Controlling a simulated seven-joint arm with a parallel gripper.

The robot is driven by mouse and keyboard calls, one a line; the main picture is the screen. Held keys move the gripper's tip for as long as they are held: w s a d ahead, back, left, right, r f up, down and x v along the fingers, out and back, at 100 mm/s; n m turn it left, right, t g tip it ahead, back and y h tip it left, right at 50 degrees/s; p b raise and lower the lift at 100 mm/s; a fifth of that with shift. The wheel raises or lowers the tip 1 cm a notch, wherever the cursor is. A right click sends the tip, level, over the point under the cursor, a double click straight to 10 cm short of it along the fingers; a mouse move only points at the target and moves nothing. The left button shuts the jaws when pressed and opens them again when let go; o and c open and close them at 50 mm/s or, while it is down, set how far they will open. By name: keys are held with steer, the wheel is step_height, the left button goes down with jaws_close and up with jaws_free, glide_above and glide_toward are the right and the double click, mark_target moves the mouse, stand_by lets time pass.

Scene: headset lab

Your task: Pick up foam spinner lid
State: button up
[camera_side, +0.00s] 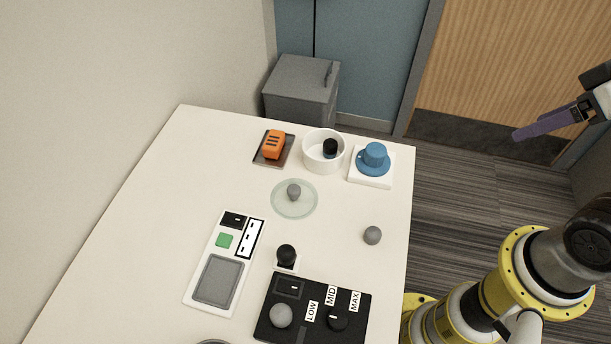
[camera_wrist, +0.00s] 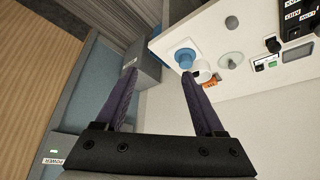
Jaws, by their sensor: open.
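The foam spinner lid appears to be the round, translucent pale-green disc (camera_side: 278,207) with a grey knob in its middle. It lies flat near the middle of the white table, and it also shows in the wrist view (camera_wrist: 237,56). My gripper (camera_wrist: 158,73) is open, with two purple fingers spread wide and nothing between them. In the side view, my gripper (camera_side: 515,135) is in the air at the far right, beyond the table's edge and well away from the disc.
Behind the disc are a white bowl (camera_side: 311,160) with a black knob inside, an orange block (camera_side: 274,144) and a blue hat-shaped piece (camera_side: 374,157). A grey ball (camera_side: 372,235), black knob (camera_side: 286,255), black control box (camera_side: 313,332) and white panel (camera_side: 197,290) are nearer.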

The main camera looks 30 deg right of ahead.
steer(key=w+a+r+m, duration=0.2)
steer(key=w+r+m, duration=0.6)
steer(key=m, duration=0.6)
steer(key=w+a+m+g, duration=0.1)
steer(key=w+a+m, duration=0.25)
steer(key=w, duration=0.25)
steer(key=m+g, duration=0.2)
steer(key=g, duration=0.3)
glide_above(293, 189)
steer(key=f, duration=2.5)
steer(key=shift+a, duration=0.3)
steer(key=shift+d+f, duration=0.2)
steer(key=shift+f, duration=1.45)
steer(key=shift+d+f, duration=0.15)
steer(key=shift+f, duration=1.5)
